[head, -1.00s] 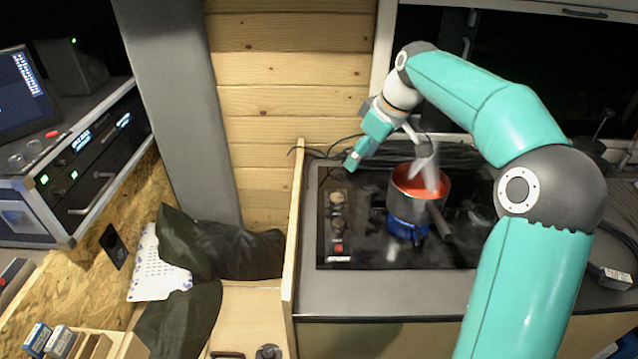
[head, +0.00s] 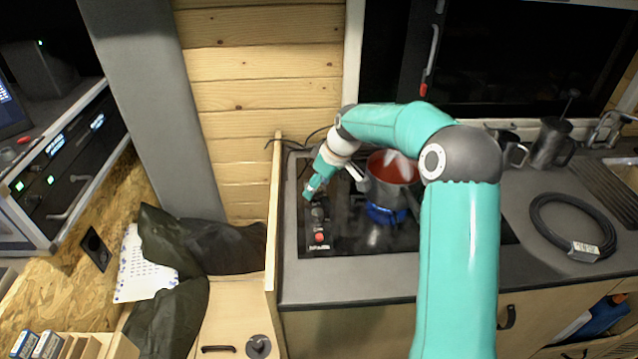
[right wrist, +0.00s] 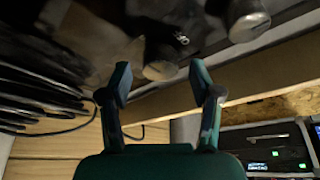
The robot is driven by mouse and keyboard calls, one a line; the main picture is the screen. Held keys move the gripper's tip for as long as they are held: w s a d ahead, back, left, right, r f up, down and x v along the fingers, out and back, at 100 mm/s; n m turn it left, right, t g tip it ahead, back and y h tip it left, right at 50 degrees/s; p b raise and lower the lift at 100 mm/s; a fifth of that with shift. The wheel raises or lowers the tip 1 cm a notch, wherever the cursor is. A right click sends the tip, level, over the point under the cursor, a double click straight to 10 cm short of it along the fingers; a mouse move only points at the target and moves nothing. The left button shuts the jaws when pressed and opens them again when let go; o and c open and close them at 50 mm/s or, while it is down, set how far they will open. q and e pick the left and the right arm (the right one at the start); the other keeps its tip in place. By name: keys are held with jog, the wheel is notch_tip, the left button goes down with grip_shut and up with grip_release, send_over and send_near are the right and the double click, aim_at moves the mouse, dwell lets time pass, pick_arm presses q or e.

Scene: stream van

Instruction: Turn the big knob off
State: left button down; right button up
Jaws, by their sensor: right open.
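The stove's control strip on the left of the cooktop carries round knobs and a red switch (head: 320,237). One knob (head: 317,213) shows just in front of my right gripper (head: 311,190); the gripper hides the strip behind it. In the right wrist view, a pale round knob (right wrist: 160,70) lies between the open fingertips of my right gripper (right wrist: 160,80), and I cannot tell whether they touch it. A second, larger-looking knob (right wrist: 248,25) is up and right. I cannot tell which is the big one. My left gripper is out of view.
A wooden partition (head: 274,215) rises close to the strip's left. Cables run behind the stove. A coiled black hose (head: 572,228) lies on the right counter.

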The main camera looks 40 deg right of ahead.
jog(key=shift+w+f, duration=0.2)
jog(key=shift+f, duration=0.25)
